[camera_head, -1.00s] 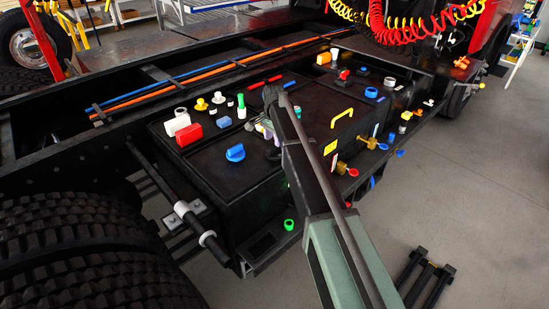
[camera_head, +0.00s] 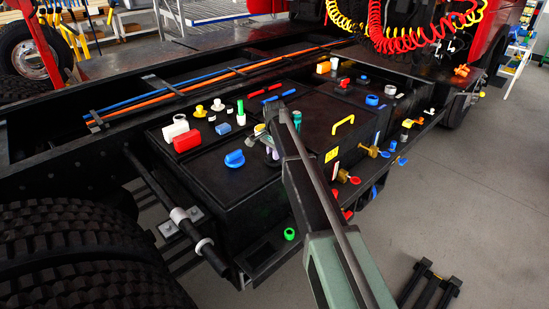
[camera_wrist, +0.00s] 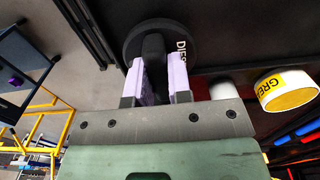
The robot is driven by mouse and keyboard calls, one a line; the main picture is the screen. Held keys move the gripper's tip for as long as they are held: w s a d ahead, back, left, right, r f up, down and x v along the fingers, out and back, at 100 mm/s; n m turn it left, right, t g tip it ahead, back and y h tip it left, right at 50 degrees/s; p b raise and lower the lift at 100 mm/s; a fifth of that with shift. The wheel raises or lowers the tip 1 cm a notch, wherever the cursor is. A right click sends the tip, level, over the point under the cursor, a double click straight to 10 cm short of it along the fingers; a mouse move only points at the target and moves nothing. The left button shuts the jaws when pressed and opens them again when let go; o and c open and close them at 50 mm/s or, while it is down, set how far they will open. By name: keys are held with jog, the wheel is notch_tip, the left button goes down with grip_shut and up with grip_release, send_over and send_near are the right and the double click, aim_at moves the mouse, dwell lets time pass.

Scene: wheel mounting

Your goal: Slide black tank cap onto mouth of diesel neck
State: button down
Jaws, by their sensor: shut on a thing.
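The black tank cap (camera_wrist: 160,42) is a round black disc with a thick grip and white letters starting "DIES", in the wrist view. My gripper (camera_wrist: 158,75) is shut on its grip with two lavender fingers. In the head view my gripper (camera_head: 265,138) is over the top of the black tank box, largely hidden behind my own arm. I cannot pick out the diesel neck in either view.
A blue cap (camera_head: 235,158), a red block (camera_head: 187,141) and several small coloured parts stand on the black box top (camera_head: 210,180). A yellow handle (camera_head: 343,125) rises to the right. In the wrist view a white and yellow "GREA" cap (camera_wrist: 287,92) is close at right.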

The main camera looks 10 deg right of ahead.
jog(key=shift+r, duration=0.1)
notch_tip(320, 180, up, 20)
jog(key=p, duration=2)
jog(key=c, duration=1.6)
grip_release()
grip_shut()
